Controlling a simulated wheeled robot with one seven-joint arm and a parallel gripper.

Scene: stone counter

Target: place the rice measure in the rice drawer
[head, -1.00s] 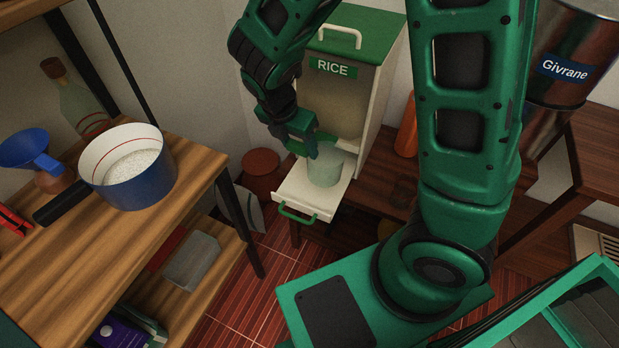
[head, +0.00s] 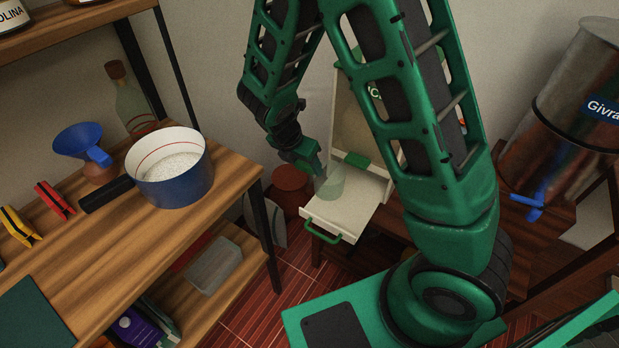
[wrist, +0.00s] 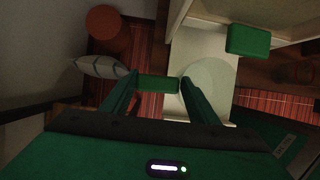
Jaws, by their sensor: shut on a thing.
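The rice measure (head: 331,184) is a pale translucent green cup. In the head view it is over the left side of the open white rice drawer (head: 345,208), which has a green handle. My gripper (head: 317,170) is just left of the cup. In the wrist view, my gripper (wrist: 158,85) is shut on a short green piece that looks like the measure's grip. The round cup (wrist: 212,75) shows beyond the right finger, above the pale drawer floor (wrist: 184,50). I cannot tell whether the cup touches the drawer.
The rice dispenser (head: 345,105) stands behind the drawer, partly hidden by my arm. A wooden table at left holds a blue pot (head: 172,185) of white grains and a blue funnel (head: 78,145). A reddish canister (head: 291,185) stands left of the drawer. A metal drum (head: 570,110) is at right.

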